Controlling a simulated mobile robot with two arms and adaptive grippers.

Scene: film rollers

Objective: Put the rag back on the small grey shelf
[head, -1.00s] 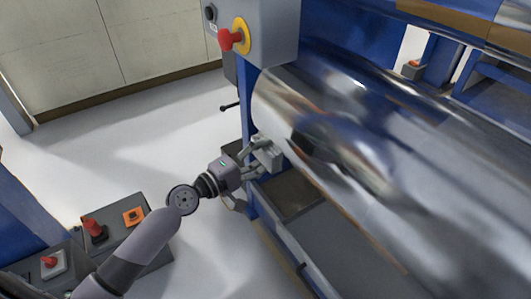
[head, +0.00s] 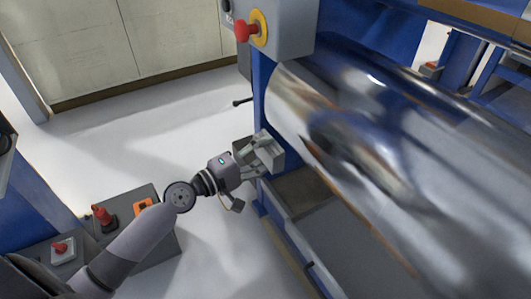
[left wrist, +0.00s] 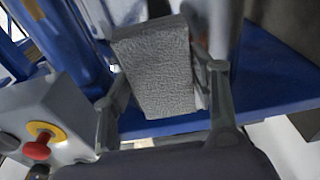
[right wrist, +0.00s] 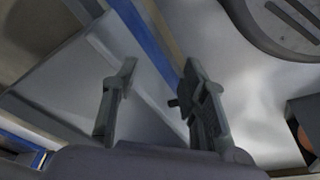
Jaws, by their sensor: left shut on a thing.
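The rag (head: 266,157) is a folded light grey cloth with a textured surface. My left gripper (head: 257,149) is shut on it and holds it beside the left end of the big shiny roller. In the left wrist view the rag (left wrist: 158,72) sits between the two fingers, its broad face towards the camera. A grey-brown flat surface (head: 303,192) lies below and right of the rag, under the roller; I cannot tell whether it is the small grey shelf. My right gripper shows only in the right wrist view (right wrist: 160,72), its fingers apart with nothing between them.
The shiny roller (head: 400,150) and its blue frame fill the right side. A grey control box (head: 275,28) with a red knob hangs above the rag. Low grey boxes with red buttons (head: 110,218) stand at lower left. The floor (head: 140,140) between is clear.

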